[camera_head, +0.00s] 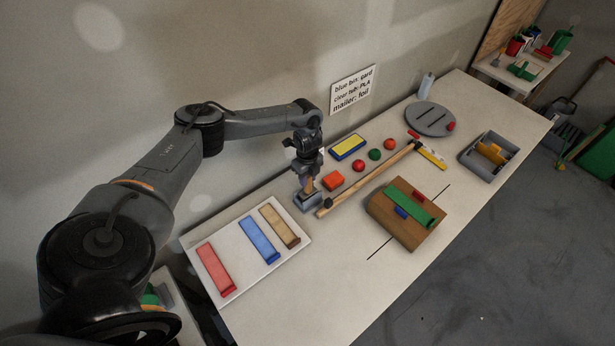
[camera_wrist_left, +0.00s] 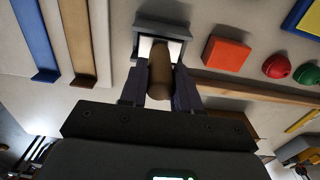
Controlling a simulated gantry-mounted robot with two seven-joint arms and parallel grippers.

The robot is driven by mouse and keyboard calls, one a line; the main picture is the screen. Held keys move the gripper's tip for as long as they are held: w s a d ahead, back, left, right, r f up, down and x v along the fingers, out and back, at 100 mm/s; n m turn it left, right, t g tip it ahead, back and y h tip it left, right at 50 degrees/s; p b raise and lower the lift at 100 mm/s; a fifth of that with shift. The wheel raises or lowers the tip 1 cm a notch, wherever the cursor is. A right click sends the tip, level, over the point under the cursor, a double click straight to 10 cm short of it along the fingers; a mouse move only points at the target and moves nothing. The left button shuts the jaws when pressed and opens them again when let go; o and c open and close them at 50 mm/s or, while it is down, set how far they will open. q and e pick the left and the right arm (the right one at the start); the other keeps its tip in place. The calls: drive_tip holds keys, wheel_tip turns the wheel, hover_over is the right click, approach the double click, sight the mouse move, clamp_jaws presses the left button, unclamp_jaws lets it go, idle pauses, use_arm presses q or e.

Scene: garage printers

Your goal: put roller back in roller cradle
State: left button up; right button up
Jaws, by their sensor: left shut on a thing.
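My left gripper (camera_head: 308,188) points down and is shut on the roller. In the left wrist view the roller's tan, rounded handle (camera_wrist_left: 160,72) is between the two dark fingers. The roller cradle (camera_head: 308,203) is a small grey holder on the table, directly below the gripper; in the wrist view it is the grey frame (camera_wrist_left: 162,27) with a pale inside, just beyond the handle. The roller's far end overlaps the cradle, and I cannot tell whether it rests inside. My right gripper is not in view.
A white board (camera_head: 218,257) with red, blue and tan strips lies to the left. An orange block (camera_head: 333,180) and a long wooden bar (camera_head: 365,181) are close on the right. A brown block (camera_head: 390,228) lies in front. A grey tray (camera_head: 479,168) is farther right.

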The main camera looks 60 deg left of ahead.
use_arm(q)
drive_tip(key=o, duration=1.1)
drive_tip(key=shift+f, duration=0.1)
